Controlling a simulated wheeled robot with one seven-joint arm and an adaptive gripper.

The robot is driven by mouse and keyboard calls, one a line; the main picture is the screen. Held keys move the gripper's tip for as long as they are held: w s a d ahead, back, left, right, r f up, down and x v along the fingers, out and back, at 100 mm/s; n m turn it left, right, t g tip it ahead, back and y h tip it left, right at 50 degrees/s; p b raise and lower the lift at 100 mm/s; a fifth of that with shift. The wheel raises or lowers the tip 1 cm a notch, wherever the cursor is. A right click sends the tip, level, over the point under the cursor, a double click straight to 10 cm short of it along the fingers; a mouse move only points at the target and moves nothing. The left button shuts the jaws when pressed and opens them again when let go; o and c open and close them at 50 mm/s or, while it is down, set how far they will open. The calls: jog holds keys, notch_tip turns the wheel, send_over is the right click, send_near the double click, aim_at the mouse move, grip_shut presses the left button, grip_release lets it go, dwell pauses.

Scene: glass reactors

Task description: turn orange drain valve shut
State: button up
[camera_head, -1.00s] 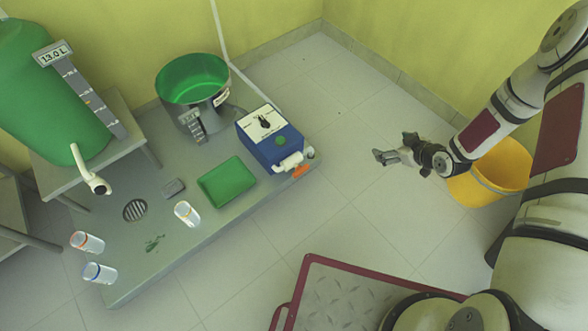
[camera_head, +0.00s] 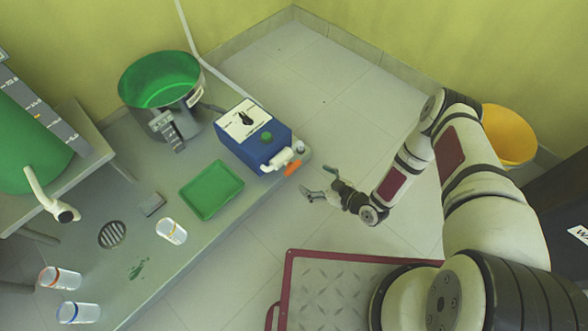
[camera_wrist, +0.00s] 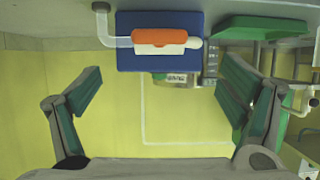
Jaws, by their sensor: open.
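The orange drain valve handle (camera_head: 293,167) is on the white outlet pipe (camera_head: 276,160) of the blue box (camera_head: 254,150), near the bench's right end. In the wrist view the orange handle (camera_wrist: 160,37) appears ahead at the top centre, lying lengthwise along the white pipe. My gripper (camera_head: 314,182) is open and empty, just right of and below the handle in the head view, apart from it. In the wrist view its fingers spread wide on either side, with the handle beyond and above the gap.
A green tray (camera_head: 211,190), a green pot (camera_head: 160,85) and several small jars stand on the grey bench (camera_head: 170,255). A yellow bucket (camera_head: 509,135) is by the right wall.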

aim_at(294, 167)
jog(key=b+x, duration=0.3)
jog(key=x, duration=0.7)
jog(key=shift+w+a+f+b, duration=0.1)
jog(key=shift+w+f+b, duration=0.05)
jog(key=shift+b, duration=0.25)
jog(key=shift+c, duration=0.6)
jog(key=c, duration=1)
